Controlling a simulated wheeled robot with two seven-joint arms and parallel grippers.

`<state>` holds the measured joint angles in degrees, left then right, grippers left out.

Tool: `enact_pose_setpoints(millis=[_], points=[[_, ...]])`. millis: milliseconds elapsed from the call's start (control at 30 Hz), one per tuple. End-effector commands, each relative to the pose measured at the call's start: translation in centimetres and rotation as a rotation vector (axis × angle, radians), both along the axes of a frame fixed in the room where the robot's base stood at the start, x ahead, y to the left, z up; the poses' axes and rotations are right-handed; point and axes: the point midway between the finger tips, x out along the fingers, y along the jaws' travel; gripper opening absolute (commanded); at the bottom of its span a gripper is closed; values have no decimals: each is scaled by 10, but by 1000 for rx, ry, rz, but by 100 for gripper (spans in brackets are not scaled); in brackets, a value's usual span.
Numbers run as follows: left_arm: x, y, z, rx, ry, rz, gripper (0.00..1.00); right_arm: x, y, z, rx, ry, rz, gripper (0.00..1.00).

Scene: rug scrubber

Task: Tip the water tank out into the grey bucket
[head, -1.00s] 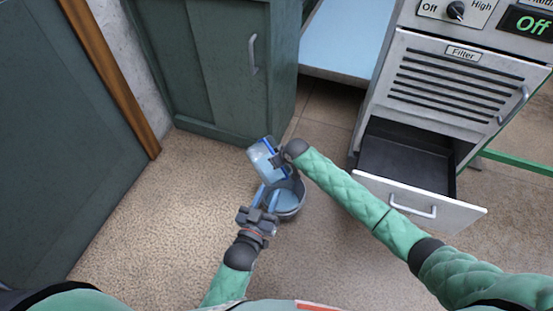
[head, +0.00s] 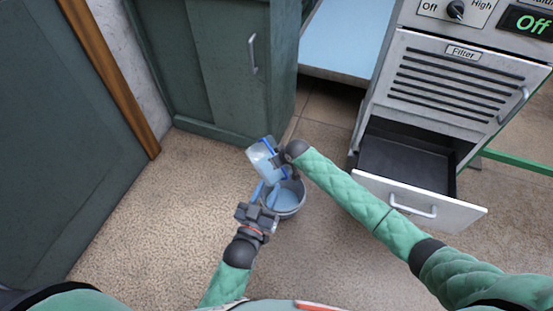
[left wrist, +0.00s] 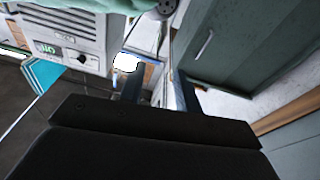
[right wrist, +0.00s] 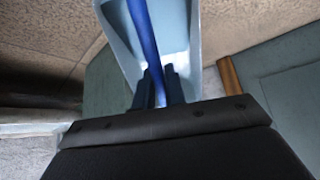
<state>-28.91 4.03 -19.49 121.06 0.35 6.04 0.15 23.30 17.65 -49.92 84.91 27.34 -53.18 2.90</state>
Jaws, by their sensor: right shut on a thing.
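The water tank (head: 262,160), a pale see-through box with blue edges, is held tilted just above and behind the grey bucket (head: 299,208) in the head view. My right gripper (right wrist: 161,88) is shut on the tank's blue handle (right wrist: 143,35); in the head view its wrist hides part of the tank. The bucket stands on the floor, with pale blue water (head: 284,199) showing inside. My left gripper (head: 265,194) is open beside the bucket's left side, its fingers apart. In the left wrist view a gap shows between its fingers (left wrist: 160,88).
A grey machine (head: 455,90) with a Filter panel stands at right; its lower drawer (head: 425,210) is pulled open. A green cabinet (head: 215,70) stands behind the bucket. A dark green door (head: 60,130) is at left. Beige floor (head: 160,215) left of the bucket is clear.

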Motion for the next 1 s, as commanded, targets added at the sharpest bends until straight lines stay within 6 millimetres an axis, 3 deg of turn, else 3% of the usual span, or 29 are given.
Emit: enact_pose_setpoints(millis=[1000], points=[[2,1,25,-18,-75,6,33,0,0,2,9,-10,0,0]])
